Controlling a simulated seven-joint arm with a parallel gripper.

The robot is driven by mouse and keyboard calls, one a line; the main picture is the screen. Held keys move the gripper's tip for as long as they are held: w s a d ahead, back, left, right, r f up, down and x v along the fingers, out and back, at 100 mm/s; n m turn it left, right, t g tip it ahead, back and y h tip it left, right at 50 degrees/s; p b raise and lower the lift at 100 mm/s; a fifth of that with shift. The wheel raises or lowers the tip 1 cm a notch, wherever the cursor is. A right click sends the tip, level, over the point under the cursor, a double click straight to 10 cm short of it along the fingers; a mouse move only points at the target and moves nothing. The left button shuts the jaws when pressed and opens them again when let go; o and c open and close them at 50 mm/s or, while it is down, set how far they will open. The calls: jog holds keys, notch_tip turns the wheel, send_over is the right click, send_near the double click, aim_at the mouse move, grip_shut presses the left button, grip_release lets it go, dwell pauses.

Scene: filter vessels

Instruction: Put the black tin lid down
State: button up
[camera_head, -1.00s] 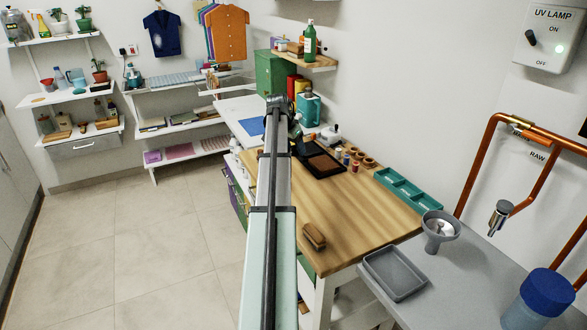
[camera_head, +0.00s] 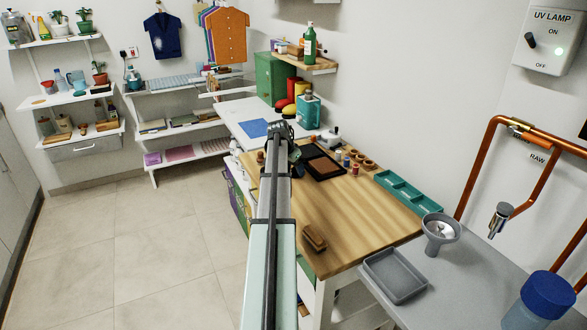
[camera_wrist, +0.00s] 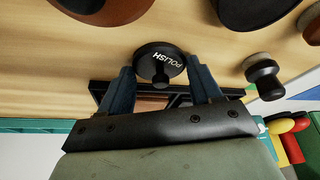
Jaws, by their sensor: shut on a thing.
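The black tin lid (camera_wrist: 158,60), round with white "POLISH" lettering and a knob, is between the two blue-grey fingers of my gripper (camera_wrist: 160,76) in the wrist view. The fingers are shut on it. Wooden bench top shows beyond it; I cannot tell whether the lid touches the wood. In the head view my arm reaches over the left edge of the wooden bench (camera_head: 350,215), and the lid is not made out there.
A black tray with a brown inset (camera_head: 325,166) lies right of my arm's end. Small spools and wooden rings (camera_head: 366,163), a teal compartment tray (camera_head: 405,190) and a brush (camera_head: 314,238) are also on the bench. The bench's middle is clear.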

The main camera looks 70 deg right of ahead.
jog(key=shift+f, duration=0.1)
jog(key=o, duration=1)
jog(key=v, duration=1.2)
jog(key=shift+w, duration=0.1)
